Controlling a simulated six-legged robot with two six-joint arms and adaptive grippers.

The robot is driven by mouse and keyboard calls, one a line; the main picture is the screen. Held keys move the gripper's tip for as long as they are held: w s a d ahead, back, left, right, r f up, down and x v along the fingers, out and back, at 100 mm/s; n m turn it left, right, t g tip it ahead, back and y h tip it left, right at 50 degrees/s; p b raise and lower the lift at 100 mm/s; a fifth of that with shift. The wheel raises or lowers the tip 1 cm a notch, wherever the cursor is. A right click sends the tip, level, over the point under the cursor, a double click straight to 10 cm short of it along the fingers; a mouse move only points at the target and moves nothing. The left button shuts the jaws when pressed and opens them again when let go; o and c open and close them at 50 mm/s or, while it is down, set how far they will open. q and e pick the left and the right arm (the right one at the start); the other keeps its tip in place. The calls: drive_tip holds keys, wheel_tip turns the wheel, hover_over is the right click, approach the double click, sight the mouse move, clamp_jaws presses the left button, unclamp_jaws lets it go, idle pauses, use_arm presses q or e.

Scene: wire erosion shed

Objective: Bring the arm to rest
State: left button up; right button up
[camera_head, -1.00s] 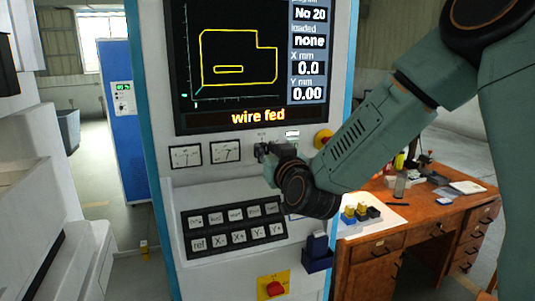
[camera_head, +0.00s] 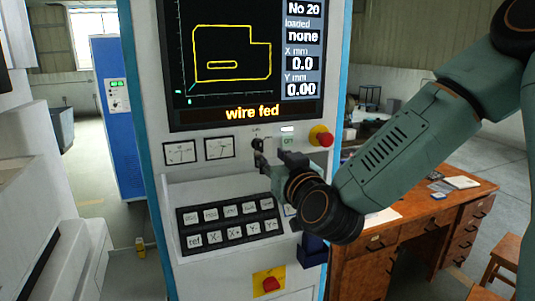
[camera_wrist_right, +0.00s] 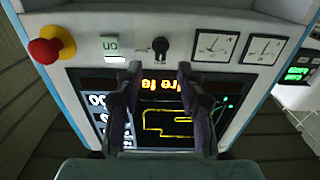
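My right gripper (camera_head: 272,160) is in front of the machine's control panel (camera_head: 190,180), just below a small black rotary switch (camera_head: 257,144). In the right wrist view the gripper (camera_wrist_right: 159,72) is open, its two dark fingers apart with nothing between them. The switch also shows there (camera_wrist_right: 160,46), beyond the fingertips and apart from them. My right arm comes in from the upper right, bent, with the wrist low before the panel. My left gripper is not in view.
The screen (camera_head: 245,60) reads "wire fed". A red knob (camera_head: 321,136), two gauges (camera_head: 199,150), a keypad (camera_head: 229,226) and a red stop button (camera_head: 270,284) are close to the gripper. A wooden desk (camera_head: 400,240) stands behind my arm. A stool (camera_head: 497,270) is at lower right.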

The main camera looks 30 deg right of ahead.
sight(260, 148)
drive_tip(key=shift+s+a, duration=0.1)
drive_tip(key=shift+s, duration=0.05)
drive_tip(key=x, duration=0.7)
drive_tip(key=shift+w+f, duration=0.1)
drive_tip(key=shift+w, duration=0.2)
drive_tip(key=shift+s, duration=0.1)
drive_tip(key=shift+s, duration=0.15)
